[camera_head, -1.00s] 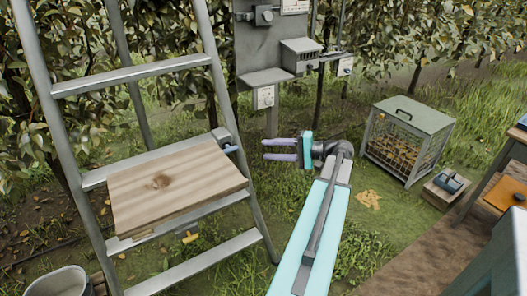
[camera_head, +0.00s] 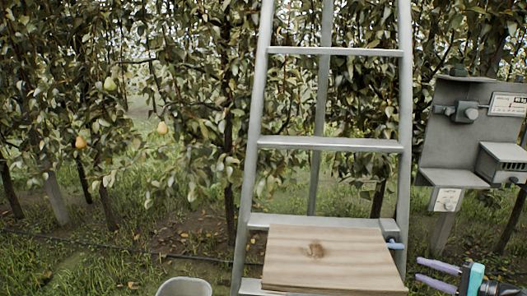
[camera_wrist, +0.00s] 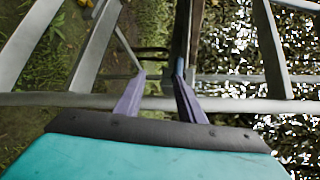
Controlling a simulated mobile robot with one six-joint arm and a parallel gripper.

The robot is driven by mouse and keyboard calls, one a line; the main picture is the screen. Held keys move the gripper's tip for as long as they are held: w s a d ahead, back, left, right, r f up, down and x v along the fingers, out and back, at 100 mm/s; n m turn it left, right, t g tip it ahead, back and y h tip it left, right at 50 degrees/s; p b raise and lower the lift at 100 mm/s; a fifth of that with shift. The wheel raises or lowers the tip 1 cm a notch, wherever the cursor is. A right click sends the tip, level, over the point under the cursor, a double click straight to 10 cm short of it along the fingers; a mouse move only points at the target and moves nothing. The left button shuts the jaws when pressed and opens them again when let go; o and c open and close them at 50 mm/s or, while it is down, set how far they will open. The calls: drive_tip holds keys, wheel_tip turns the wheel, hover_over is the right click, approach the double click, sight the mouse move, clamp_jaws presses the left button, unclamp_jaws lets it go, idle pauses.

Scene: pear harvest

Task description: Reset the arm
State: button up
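My gripper (camera_head: 418,269) shows at the lower right of the head view, just right of the ladder's wooden platform. Its two purple fingers point left and are apart, with nothing between them. In the wrist view my gripper (camera_wrist: 155,78) also has its fingers spread and empty, with ladder rails beyond them. Most of my arm is outside the head view.
A metal ladder (camera_head: 330,144) stands right of centre, with a wooden board (camera_head: 330,265) on it. A grey panel station (camera_head: 450,140) stands at the right. A bucket (camera_head: 185,287) is at the bottom. Pears (camera_head: 110,85) hang in the trees at the left.

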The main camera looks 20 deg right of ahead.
drive_tip(key=w+a+f+n+g+y, duration=0.15)
drive_tip(key=w+a+f+g, duration=0.5)
drive_tip(key=a+f, duration=0.75)
drive_tip(key=w+a+f+n+g, duration=0.1)
drive_tip(key=a+f+n+g, duration=0.25)
drive_tip(key=a+f, duration=1.15)
drive_tip(key=s+a+f+n+g+h, duration=0.8)
drive_tip(key=s+a+f, duration=0.9)
drive_tip(key=s+a, duration=0.3)
drive_tip(key=shift+s+a+f+n+g, duration=0.15)
drive_tip(key=shift+s+a+n+g, duration=0.15)
drive_tip(key=shift+s+n+g, duration=0.55)
drive_tip(key=shift+w, duration=0.15)
drive_tip(key=shift+c, duration=0.6)
